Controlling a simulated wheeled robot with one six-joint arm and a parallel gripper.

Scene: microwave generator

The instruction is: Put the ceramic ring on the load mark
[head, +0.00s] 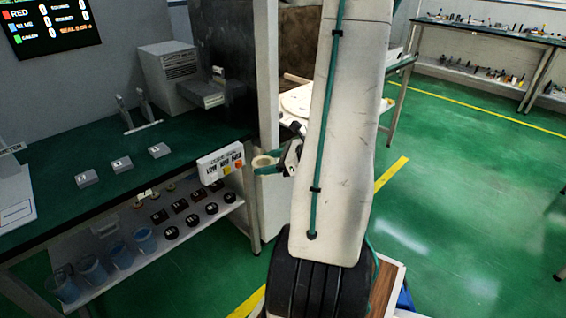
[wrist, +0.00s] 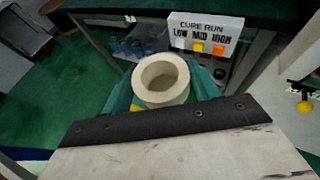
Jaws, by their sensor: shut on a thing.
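The ceramic ring (head: 263,160) is a cream, thick-walled ring with an open hole. My gripper (head: 266,168) is shut on it, with green fingers on either side, and holds it in the air in front of the bench end. In the wrist view the ring (wrist: 161,99) sits between the green fingers (wrist: 160,88), its hole facing the camera. I cannot make out a load mark in either view; my arm hides part of the area behind it.
A "CURE RUN" sign (head: 221,162) with LOW, MED and HIGH buttons (wrist: 197,46) is close by the ring. The green bench (head: 60,190) holds grey blocks (head: 121,164) and a grey machine (head: 172,75). A lower shelf (head: 195,222) carries dark pucks and blue cups. A pale round plate (head: 297,103) lies behind my arm. Open green floor is on the right.

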